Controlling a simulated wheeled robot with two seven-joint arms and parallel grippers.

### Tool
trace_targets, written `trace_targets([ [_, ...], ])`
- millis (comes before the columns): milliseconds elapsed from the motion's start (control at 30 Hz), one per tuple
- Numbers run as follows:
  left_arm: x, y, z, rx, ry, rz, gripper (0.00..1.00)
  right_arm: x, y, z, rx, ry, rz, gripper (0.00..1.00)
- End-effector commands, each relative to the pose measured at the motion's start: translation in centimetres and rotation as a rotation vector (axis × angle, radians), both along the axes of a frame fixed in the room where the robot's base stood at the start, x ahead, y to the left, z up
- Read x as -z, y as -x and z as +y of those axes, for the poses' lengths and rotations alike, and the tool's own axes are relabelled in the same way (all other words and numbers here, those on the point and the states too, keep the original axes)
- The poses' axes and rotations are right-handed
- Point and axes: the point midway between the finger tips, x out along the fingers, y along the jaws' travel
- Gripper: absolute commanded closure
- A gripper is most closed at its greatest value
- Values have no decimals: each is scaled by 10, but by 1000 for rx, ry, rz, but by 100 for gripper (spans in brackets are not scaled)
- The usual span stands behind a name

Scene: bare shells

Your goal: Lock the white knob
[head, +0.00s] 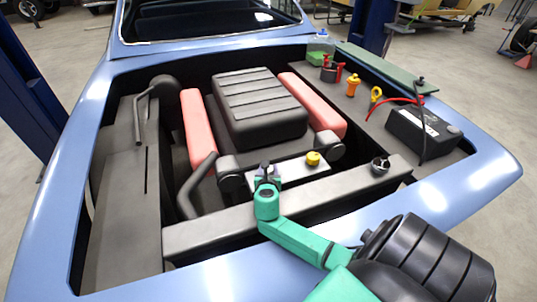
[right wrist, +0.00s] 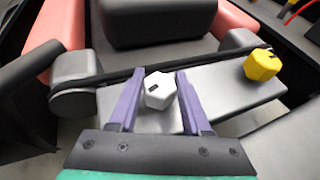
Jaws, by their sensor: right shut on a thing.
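The white knob (right wrist: 159,91) is faceted, with a small dark mark on its face. It sits on the grey plate (right wrist: 225,88) at the front of the engine. My right gripper (right wrist: 159,76) has its two purple fingers on either side of the knob and is shut on it. In the head view my right gripper (head: 267,172) reaches down over the plate from the front right and hides the knob. My left gripper is not in view.
A yellow knob (right wrist: 262,65) stands on the same plate to the right; it also shows in the head view (head: 313,158). A dark front crossbar (head: 215,236) lies before the engine. A black battery (head: 420,132) and red engine covers (head: 199,127) are nearby.

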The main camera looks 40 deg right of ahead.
Motion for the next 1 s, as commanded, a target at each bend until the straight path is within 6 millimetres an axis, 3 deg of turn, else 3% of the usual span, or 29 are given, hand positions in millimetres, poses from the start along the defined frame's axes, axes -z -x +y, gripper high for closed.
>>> trace_targets([
  [500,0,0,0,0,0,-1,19,1,-1,1,352,-3,1,100],
  [1000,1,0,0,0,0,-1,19,2,0,0,416,-3,2,100],
])
